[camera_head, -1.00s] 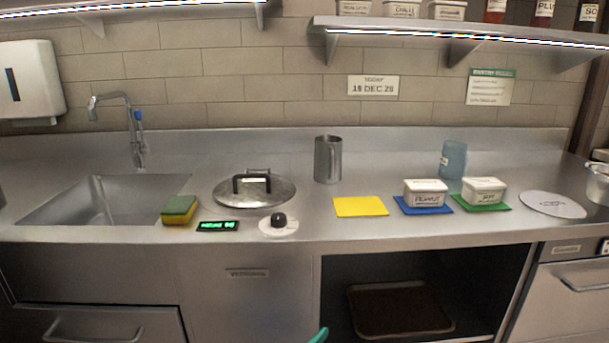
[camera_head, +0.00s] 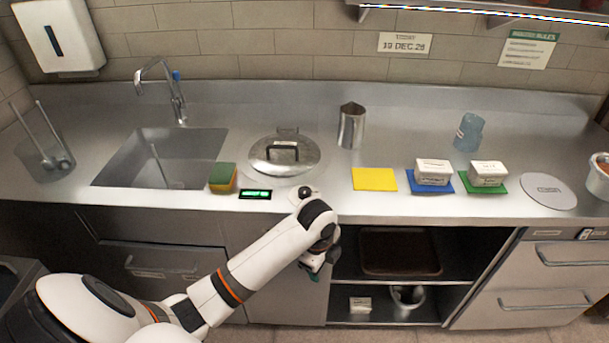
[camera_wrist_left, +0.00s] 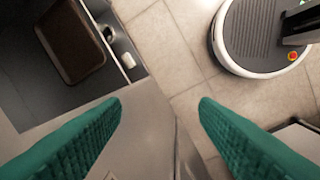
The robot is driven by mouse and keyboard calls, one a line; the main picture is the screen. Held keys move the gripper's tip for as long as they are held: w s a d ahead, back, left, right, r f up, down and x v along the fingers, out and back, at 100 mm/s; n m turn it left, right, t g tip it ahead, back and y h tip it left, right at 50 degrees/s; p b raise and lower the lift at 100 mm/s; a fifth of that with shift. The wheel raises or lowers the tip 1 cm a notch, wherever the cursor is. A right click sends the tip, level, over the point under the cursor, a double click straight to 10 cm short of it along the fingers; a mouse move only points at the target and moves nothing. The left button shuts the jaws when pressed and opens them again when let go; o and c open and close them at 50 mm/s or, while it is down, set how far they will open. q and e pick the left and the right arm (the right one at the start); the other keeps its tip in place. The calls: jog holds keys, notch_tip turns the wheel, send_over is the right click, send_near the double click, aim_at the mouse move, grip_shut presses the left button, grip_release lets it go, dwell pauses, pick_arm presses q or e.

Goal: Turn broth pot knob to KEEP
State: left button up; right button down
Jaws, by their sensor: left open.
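The broth pot's lid (camera_head: 284,153) is a round steel disc with a black handle, set in the counter. The black knob (camera_head: 305,192) sits in front of it on a pale round dial, partly hidden by my left arm. A small display with green lit text (camera_head: 255,194) lies left of the knob; I cannot read it. My left gripper (camera_head: 318,270) is below the counter edge, in front of the cabinet and apart from the knob. In the left wrist view its teal fingers (camera_wrist_left: 160,105) are spread and empty, with floor and cabinet beyond. My right gripper is not in view.
A green and yellow sponge (camera_head: 222,178) lies by the sink (camera_head: 150,160). The counter edge lies above my gripper. An open shelf holds a brown tray (camera_head: 400,251).

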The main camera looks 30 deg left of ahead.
aim_at(304, 190)
pick_arm(q)
jog(key=w+a+r+m+g, duration=0.1)
jog(key=w+a+r+m, duration=0.4)
jog(key=w+a+r, duration=0.3)
jog(key=w+a+r+m, duration=0.5)
jog(key=w+a+r, duration=0.15)
jog(key=r, duration=0.35)
notch_tip(304, 190, down, 12)
jog(key=shift+r+p, duration=0.2)
jog(key=shift+p, duration=0.6)
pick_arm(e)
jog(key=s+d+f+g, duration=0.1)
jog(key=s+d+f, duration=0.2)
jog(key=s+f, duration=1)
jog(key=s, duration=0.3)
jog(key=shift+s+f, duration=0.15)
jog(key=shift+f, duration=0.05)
pick_arm(q)
jog(key=c, duration=1)
jog(key=shift+o, duration=0.2)
jog(key=shift+n, duration=0.3)
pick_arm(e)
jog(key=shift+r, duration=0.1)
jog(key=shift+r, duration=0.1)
